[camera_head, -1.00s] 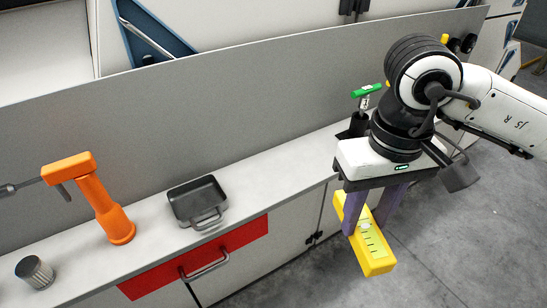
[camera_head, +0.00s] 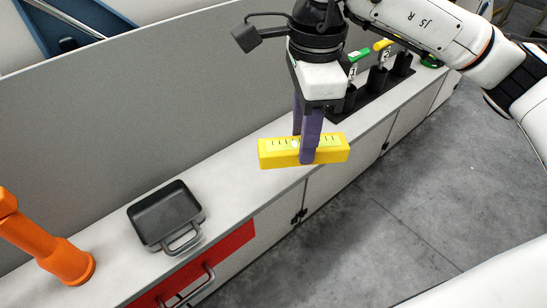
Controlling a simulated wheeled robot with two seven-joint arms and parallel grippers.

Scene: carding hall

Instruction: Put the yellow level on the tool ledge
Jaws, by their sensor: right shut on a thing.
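The yellow level (camera_head: 276,154) is a yellow bar with a pale marked face. My right gripper (camera_head: 307,155) is shut on it, its purple fingers around the bar's middle. The level lies roughly level in the picture, over the front part of the long grey ledge (camera_head: 226,181). I cannot tell whether it touches the ledge or hangs just above it. My left gripper is not in view.
A black tray (camera_head: 163,213) with a handle sits on the ledge, left of the level. An orange tool (camera_head: 50,250) stands farther left. Numbered holders (camera_head: 378,77) with coloured handles stand at the right. A red drawer front (camera_head: 214,262) is below. Bare ledge lies between tray and level.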

